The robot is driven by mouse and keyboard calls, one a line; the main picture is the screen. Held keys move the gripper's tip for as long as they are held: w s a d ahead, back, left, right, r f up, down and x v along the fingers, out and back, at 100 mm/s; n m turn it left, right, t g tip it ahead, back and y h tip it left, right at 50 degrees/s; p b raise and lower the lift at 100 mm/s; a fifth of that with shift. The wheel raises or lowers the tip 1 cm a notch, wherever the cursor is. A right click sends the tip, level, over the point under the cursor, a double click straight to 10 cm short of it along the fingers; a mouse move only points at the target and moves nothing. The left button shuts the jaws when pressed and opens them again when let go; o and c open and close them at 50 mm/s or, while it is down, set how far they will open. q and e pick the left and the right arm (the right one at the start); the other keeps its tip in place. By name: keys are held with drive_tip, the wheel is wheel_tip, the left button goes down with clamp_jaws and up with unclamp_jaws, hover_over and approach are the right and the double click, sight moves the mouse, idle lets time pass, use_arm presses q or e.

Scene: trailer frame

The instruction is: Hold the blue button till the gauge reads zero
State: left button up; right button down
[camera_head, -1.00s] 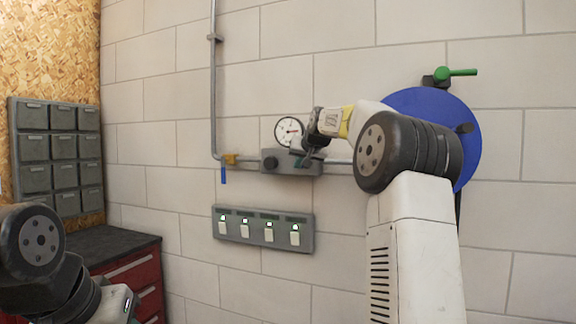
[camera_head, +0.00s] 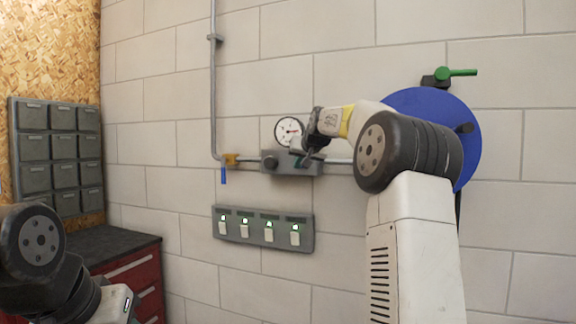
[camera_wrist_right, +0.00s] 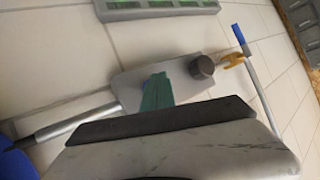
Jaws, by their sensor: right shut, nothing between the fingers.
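The round white gauge (camera_head: 289,131) stands on the grey valve block (camera_head: 277,162) on the wall pipe; its needle is too small to read surely. My right gripper (camera_head: 302,159) is shut and empty, its tips at the face of that block, just below the gauge. In the right wrist view the shut green fingertips (camera_wrist_right: 157,92) lie over the block (camera_wrist_right: 182,80), beside a dark round knob (camera_wrist_right: 202,67). A little blue shows at the fingertips; the blue button is mostly hidden behind them, and I cannot tell how far it is pressed. My left gripper is out of view.
A grey panel with several lit switches (camera_head: 263,229) is on the wall below. A yellow valve with blue handle (camera_head: 230,160) is left of the block.

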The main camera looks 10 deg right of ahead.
idle(0.7)
drive_tip(key=shift+w+d, duration=0.25)
drive_tip(key=shift+w, duration=0.1)
drive_tip(key=shift+w+d, duration=0.35)
drive_tip(key=shift+w, duration=0.1)
idle(2.6)
drive_tip(key=shift+s+a, duration=0.6)
drive_tip(key=shift+s, duration=0.2)
drive_tip(key=shift+s+a, duration=0.7)
drive_tip(key=shift+s, duration=0.35)
drive_tip(key=shift+s+a, duration=0.7)
drive_tip(key=shift+s, duration=0.3)
drive_tip(key=shift+s, duration=0.1)
